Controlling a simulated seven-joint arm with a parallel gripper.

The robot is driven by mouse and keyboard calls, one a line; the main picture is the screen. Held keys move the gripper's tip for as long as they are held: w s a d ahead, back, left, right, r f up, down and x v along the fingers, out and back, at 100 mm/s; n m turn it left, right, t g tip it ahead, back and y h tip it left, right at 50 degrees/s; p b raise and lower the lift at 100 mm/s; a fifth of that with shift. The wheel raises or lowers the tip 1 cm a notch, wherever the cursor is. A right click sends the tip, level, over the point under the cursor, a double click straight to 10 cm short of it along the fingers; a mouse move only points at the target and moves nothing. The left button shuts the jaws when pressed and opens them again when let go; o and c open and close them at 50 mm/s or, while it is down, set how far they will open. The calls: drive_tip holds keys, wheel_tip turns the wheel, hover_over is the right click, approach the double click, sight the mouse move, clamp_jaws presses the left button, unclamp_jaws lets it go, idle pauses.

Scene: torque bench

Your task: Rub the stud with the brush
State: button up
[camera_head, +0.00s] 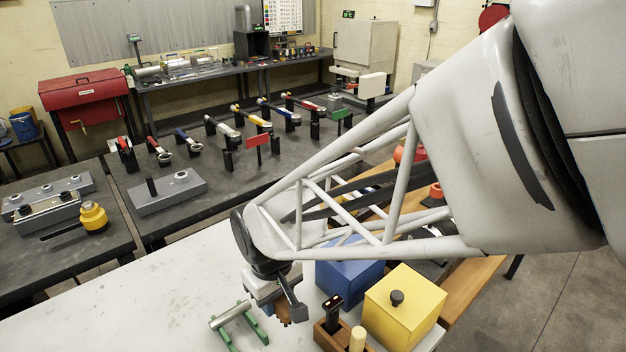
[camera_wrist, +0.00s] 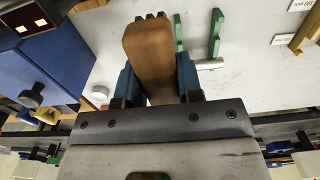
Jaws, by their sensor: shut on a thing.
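My gripper (camera_head: 278,293) is over the white bench. In the wrist view my gripper (camera_wrist: 157,80) is shut on a brown wooden brush (camera_wrist: 148,50), with a blue-grey finger on each side. Dark bristles show at the brush's far end. In the head view only a small brown part of the brush (camera_head: 297,313) shows below the fingers. The stud looks to be the metal rod (camera_head: 230,315) lying across a green stand (camera_head: 258,328), left of the brush and apart from it. In the wrist view the rod (camera_wrist: 210,64) is right of the brush, partly hidden.
A blue box (camera_head: 345,283), a yellow box (camera_head: 405,305) with a black knob, and a wooden holder (camera_head: 328,338) stand close right of my gripper. The white bench (camera_head: 130,300) is clear to the left. Grey benches behind carry several wrenches and metal blocks.

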drive_tip(key=s+d+r, duration=0.1)
drive_tip(key=s+d, duration=0.1)
drive_tip(key=s, duration=0.9)
drive_tip(key=shift+s+d, duration=0.15)
drive_tip(key=shift+d, duration=0.15)
